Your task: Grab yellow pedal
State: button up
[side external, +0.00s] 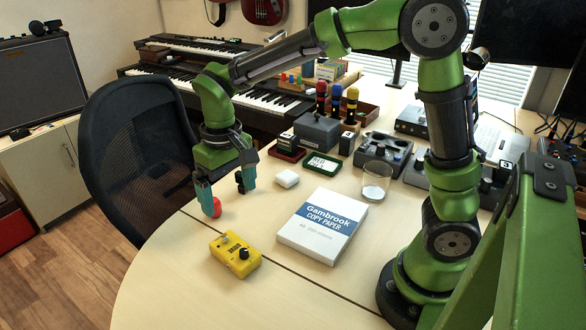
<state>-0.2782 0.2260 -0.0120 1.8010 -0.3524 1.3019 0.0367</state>
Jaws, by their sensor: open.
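The pedal is fully in view.
A copy paper pack (322,226) lies right of the pedal. A white block (287,178), a green-framed card (321,164) and a glass (376,182) stand behind. A black chair (140,150) is beyond the left edge. The table front is clear.

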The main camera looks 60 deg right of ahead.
send_over(234, 248)
jog(key=f, duration=1)
jog(key=shift+s+d+f, duration=0.25)
jog(key=shift+d+f, duration=0.05)
jog(key=shift+d, duration=0.1)
jog(key=shift+w+a+f, duration=0.1)
jog(key=shift+a+f, duration=0.1)
jog(key=shift+f, duration=1.15)
jog(key=shift+w+a+f, duration=0.1)
jog(key=shift+a+f, duration=0.05)
jog(key=shift+f, duration=1.2)
jog(key=shift+c, duration=0.2)
jog(key=c, duration=1.3)
